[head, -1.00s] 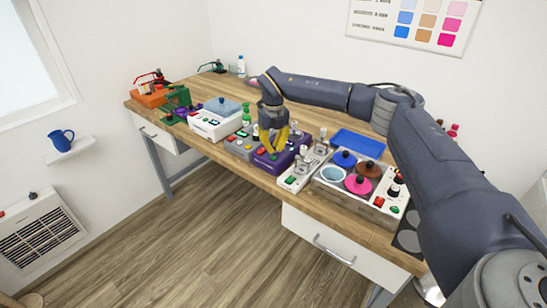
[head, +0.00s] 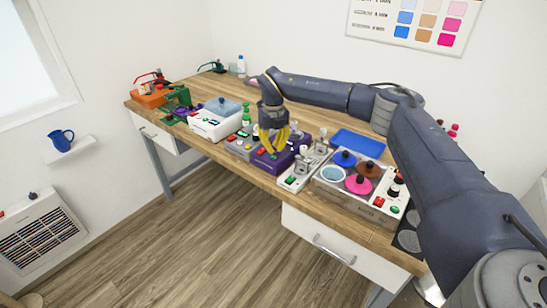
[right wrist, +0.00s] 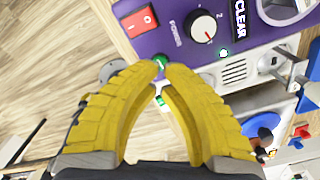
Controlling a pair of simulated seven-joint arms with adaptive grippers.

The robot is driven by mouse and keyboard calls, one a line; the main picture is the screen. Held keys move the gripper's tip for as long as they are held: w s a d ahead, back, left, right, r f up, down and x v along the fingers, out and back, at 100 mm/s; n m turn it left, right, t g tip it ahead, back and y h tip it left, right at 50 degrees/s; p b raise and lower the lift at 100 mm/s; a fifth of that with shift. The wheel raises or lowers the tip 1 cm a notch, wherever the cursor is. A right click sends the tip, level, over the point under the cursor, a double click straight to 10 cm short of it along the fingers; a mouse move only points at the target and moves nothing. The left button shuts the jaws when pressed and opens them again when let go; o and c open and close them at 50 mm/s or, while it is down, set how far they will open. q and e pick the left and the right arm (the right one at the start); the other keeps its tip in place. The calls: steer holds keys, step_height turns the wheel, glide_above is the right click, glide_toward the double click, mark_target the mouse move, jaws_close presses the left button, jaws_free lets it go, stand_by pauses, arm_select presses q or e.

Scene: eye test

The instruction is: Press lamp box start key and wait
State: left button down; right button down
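A purple box (head: 286,158) stands near the front edge of the table; I cannot tell for sure that it is the lamp box. In the right wrist view the purple box (right wrist: 172,12) has a red switch (right wrist: 141,22), a dial (right wrist: 203,27), a label reading POWER and a green key (right wrist: 160,61). My right gripper (head: 271,151) has yellow fingers pointing down at this box. In the right wrist view its fingertips (right wrist: 162,68) are nearly together, right by the green key, partly hiding it. Whether they touch it is unclear. My left gripper is not in view.
A grey box (head: 240,146) and a white box with a blue lid (head: 206,124) stand to the left. A pale box with levers (head: 290,183) and a unit with round coloured lids (head: 340,190) stand to the right. A blue tray (head: 358,142) lies behind.

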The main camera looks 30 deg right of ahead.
mark_target(274, 157)
steer(key=shift+f, duration=2.1)
stand_by(1.9)
steer(key=shift+r, duration=4)
